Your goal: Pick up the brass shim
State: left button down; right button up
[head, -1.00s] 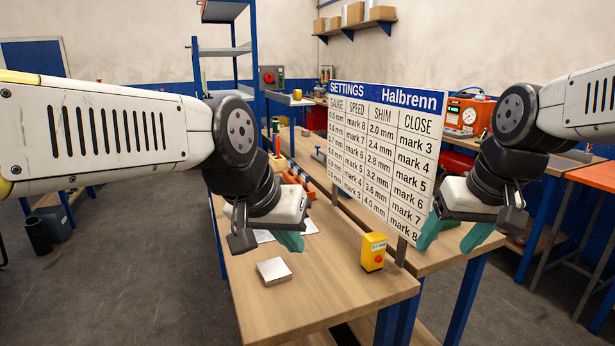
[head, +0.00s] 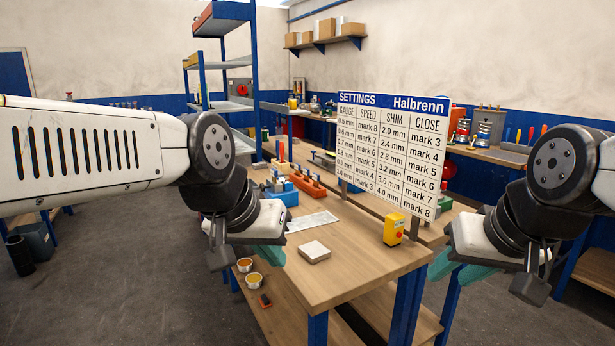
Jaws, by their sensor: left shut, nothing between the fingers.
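I cannot make out a brass shim for certain in the head view. My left gripper (head: 262,256) is shut and empty, with its teal fingertips together beside the left edge of the wooden bench (head: 345,268). A pale square block (head: 314,252) lies on the bench just right of it. My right gripper (head: 459,271) is open and empty, its teal fingers apart, off the bench's right side. A settings board (head: 392,150) with a table of gauge, speed, shim and close values stands upright on the bench.
A pale sheet (head: 312,222), a blue item (head: 283,193) and an orange rack (head: 308,187) are further back. Two small round containers (head: 254,280) sit on the lower shelf. The bench front is clear.

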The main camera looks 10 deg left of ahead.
aim_at(315, 177)
jog(key=j+z, duration=0.15)
jog(key=j, duration=0.5)
jog(key=k+j+z, duration=0.15)
jog(key=j, duration=0.5)
jog(key=i+j+z, duration=0.1)
jog(key=j, duration=0.25)
jog(key=i+j, duration=0.2)
jog(key=j, duration=0.2)
jog(key=i+j+z, duration=0.15)
jog(key=j, duration=0.25)
jog(key=i+j, duration=0.1)
jog(key=j, duration=0.25)
jog(key=i+j, duration=0.2)
jog(key=j, duration=0.2)
jog(key=i+j+z, duration=0.15)
jog(key=j, duration=0.2)
